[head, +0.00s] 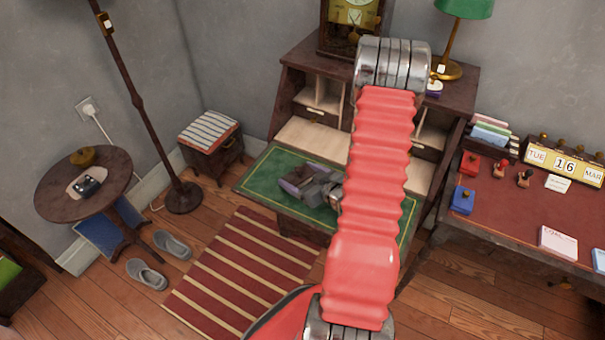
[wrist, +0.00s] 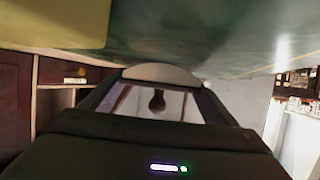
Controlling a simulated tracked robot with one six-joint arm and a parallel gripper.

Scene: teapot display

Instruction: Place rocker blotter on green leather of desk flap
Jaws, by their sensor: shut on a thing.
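The desk flap is folded down, and its green leather (head: 262,172) with a thin gold border shows in the head view. My gripper (head: 297,184) is low over the middle of the leather. In the wrist view my gripper (wrist: 158,84) is shut on the rocker blotter (wrist: 160,75), around its dark knob. The blotter's pale curved base lies at the fingertips, close to the green surface that fills the top of that view. I cannot tell whether it touches the leather. In the head view the blotter is hidden by my gripper and arm.
The desk's pigeonholes (head: 320,95) rise behind the flap, with a clock (head: 350,20) and green lamp (head: 464,8) on top. A red-topped desk (head: 500,225) stands to the right. A striped stool (head: 208,133) and floor lamp stand left. Leather left of my gripper is clear.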

